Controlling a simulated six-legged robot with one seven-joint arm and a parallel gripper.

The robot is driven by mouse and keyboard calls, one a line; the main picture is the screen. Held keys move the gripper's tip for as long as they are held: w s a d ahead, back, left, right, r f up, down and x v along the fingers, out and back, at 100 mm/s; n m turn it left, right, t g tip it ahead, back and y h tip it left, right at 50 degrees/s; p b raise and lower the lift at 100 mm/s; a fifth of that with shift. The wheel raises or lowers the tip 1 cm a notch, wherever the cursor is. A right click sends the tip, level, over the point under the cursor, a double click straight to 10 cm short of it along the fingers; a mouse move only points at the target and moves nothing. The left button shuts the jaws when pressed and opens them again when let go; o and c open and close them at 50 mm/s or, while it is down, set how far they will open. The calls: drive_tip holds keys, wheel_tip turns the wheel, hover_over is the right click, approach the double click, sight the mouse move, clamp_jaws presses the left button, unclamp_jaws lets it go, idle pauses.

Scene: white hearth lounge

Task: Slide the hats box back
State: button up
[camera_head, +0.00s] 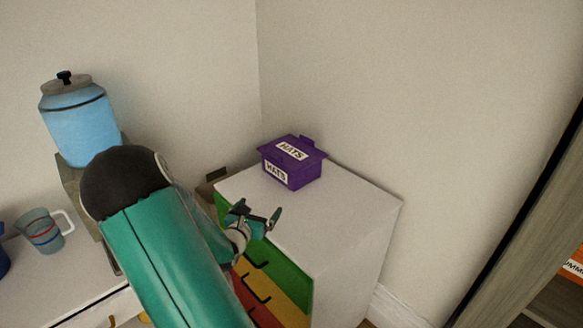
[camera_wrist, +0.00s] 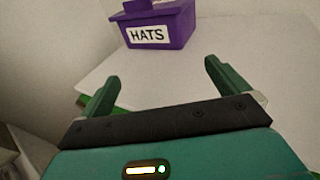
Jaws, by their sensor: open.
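The hats box (camera_head: 291,162) is purple with a lid and white HATS labels on its top and front. It stands upright on the white top of a cabinet (camera_head: 350,210), near the back corner by the walls. In the wrist view the box (camera_wrist: 156,26) is ahead of my gripper, with bare cabinet top (camera_wrist: 230,65) between them. My gripper (camera_head: 258,213) is over the front edge of the cabinet top in the head view. Its two fingers are spread with nothing between them, apart from the box, and they also show in the wrist view (camera_wrist: 160,85).
The cabinet has green, yellow and red drawers (camera_head: 278,285) with dark handles. A wooden shelf (camera_head: 520,225) stands at right. The cabinet top right of the box is clear.

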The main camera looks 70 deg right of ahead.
drive_tip(key=d, duration=0.6)
drive_tip(key=shift+f, duration=0.4)
drive_tip(key=a+r, duration=0.1)
drive_tip(key=a, duration=0.9)
drive_tip(key=shift+r, duration=0.15)
